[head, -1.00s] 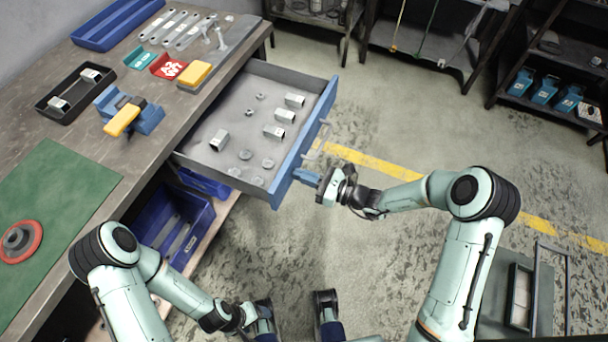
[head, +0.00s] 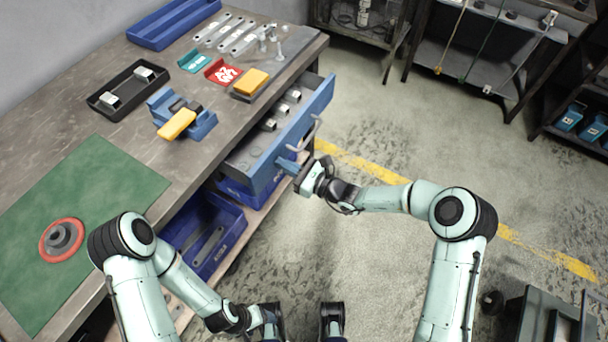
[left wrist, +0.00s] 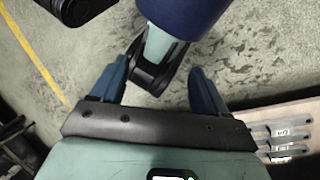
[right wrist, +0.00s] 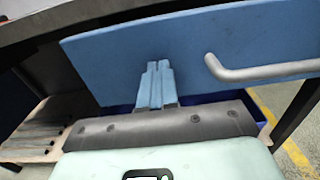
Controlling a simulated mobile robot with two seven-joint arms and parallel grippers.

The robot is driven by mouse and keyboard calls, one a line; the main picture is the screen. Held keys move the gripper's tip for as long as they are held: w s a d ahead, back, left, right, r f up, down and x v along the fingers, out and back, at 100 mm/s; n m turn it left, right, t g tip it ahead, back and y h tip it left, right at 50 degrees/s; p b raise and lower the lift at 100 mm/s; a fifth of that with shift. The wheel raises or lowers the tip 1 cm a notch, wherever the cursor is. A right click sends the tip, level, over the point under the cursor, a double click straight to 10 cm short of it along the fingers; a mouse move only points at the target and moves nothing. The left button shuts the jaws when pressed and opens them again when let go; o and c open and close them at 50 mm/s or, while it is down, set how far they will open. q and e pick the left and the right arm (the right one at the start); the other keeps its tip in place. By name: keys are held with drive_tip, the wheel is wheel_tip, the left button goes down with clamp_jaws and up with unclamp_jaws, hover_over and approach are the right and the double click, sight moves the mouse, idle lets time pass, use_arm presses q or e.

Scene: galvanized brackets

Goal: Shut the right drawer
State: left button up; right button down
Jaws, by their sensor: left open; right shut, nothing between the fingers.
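The right drawer (head: 295,140) has a blue front with a grey bar handle and stands partly open under the workbench. Several metal brackets show inside it, partly under the bench top. My right gripper (head: 290,168) is shut and empty, its fingertips at the drawer front, left of the handle. In the right wrist view, the shut fingers (right wrist: 156,82) are against or very close to the blue front (right wrist: 110,60), with the handle (right wrist: 260,70) to their right. My left gripper (left wrist: 155,85) is open and empty, low in front of my base and away from the drawer.
The workbench (head: 60,120) carries a green mat (head: 100,200), a black tray (head: 105,108), a blue vise-like fixture (head: 200,122) and red and teal trays. Blue bins (head: 225,250) stand on the shelf below. The floor to the right of the drawer is clear.

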sight(257, 159)
drive_tip(key=b+x, duration=0.1)
drive_tip(key=x, duration=0.3)
drive_tip(key=shift+a+f, duration=0.1)
drive_tip(key=shift+a, duration=0.1)
drive_tip(key=b+x, duration=0.1)
drive_tip(key=x, duration=0.4)
drive_tip(key=shift+d, duration=0.1)
drive_tip(key=shift+w+a+b, duration=0.2)
drive_tip(key=shift+b, duration=0.1)
use_arm(q)
drive_tip(key=shift+t+y, duration=0.3)
drive_tip(key=shift+t, duration=0.3)
drive_tip(key=w+f, duration=0.1)
drive_tip(key=w+a+f, duration=0.1)
drive_tip(key=w+f, duration=0.1)
drive_tip(key=shift+w+a+f, duration=0.1)
drive_tip(key=shift+f, duration=0.05)
use_arm(e)
drive_tip(key=shift+a+r, duration=0.1)
drive_tip(key=shift+r, duration=0.3)
